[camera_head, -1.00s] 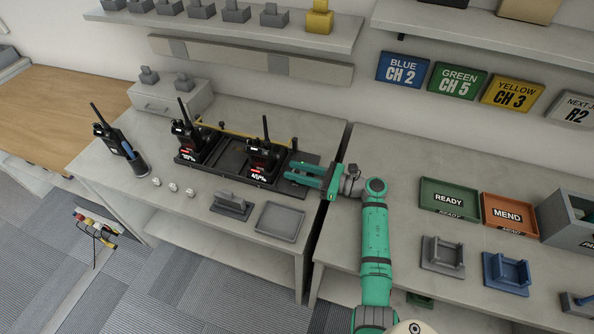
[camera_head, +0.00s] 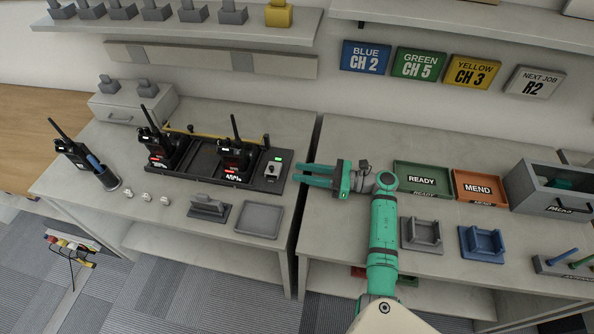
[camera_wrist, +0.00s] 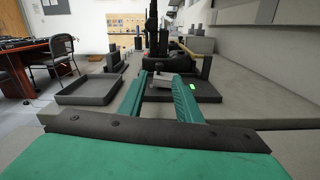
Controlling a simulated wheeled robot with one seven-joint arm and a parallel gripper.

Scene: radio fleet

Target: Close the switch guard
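The switch unit (camera_head: 270,178) is at the right end of the black charger rack, with a lit green lamp (camera_head: 278,160) at its back. A small pale upright piece, seemingly the guard (camera_head: 273,169), stands on it; whether it is open or shut is too small to tell. The lamp also shows in the wrist view (camera_wrist: 195,87), beyond my fingertips. My gripper (camera_head: 304,175) is right of the switch unit, pointing left at it, apart from it. Its two green fingers are spread with nothing between them, as the wrist view shows (camera_wrist: 160,78).
A grey tray (camera_head: 259,222) and a grey stand (camera_head: 208,210) lie in front. The right table has the READY tray (camera_head: 421,180) and MEND tray (camera_head: 478,187).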

